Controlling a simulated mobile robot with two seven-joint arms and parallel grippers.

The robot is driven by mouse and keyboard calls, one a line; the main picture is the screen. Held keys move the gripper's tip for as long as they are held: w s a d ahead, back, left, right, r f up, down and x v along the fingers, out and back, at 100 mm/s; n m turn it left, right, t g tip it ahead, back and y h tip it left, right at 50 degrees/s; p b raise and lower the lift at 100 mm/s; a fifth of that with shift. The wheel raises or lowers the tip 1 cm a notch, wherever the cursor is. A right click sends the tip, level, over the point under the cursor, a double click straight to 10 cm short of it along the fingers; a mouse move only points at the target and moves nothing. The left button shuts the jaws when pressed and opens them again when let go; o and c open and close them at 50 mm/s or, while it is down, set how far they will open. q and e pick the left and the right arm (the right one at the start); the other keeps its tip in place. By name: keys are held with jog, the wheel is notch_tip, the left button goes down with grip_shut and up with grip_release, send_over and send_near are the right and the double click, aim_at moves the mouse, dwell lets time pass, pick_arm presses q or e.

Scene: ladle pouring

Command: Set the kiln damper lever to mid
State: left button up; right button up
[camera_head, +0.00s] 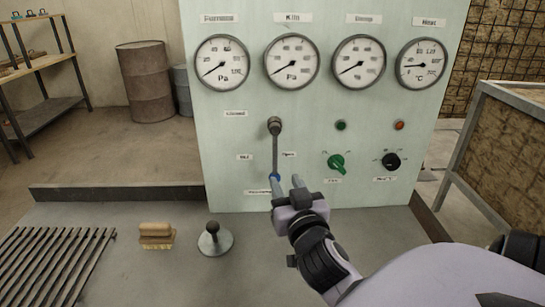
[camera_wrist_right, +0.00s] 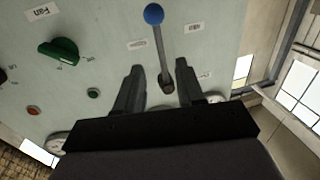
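The kiln damper lever is a grey rod (camera_head: 275,152) hanging down from a dark pivot (camera_head: 275,126) on the pale green panel, with a blue knob (camera_head: 275,176) at its lower end. In the right wrist view, the blue knob (camera_wrist_right: 153,14) shows beyond the fingertips, and the rod (camera_wrist_right: 160,48) runs toward the space between the fingers (camera_wrist_right: 159,65). Contact cannot be told. My left gripper is not in view.
The panel also carries several gauges (camera_head: 291,62), a green knob (camera_head: 336,163) and a black knob (camera_head: 391,162) right of the lever. On the bench are a brush (camera_head: 156,236), a round-based handled object (camera_head: 214,240) and a slatted grate (camera_head: 55,262).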

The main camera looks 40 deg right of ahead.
aim_at(275, 163)
jog(key=shift+p+x, duration=0.75)
jog(key=shift+x, duration=2.9)
jog(key=shift+c, duration=0.3)
grip_shut()
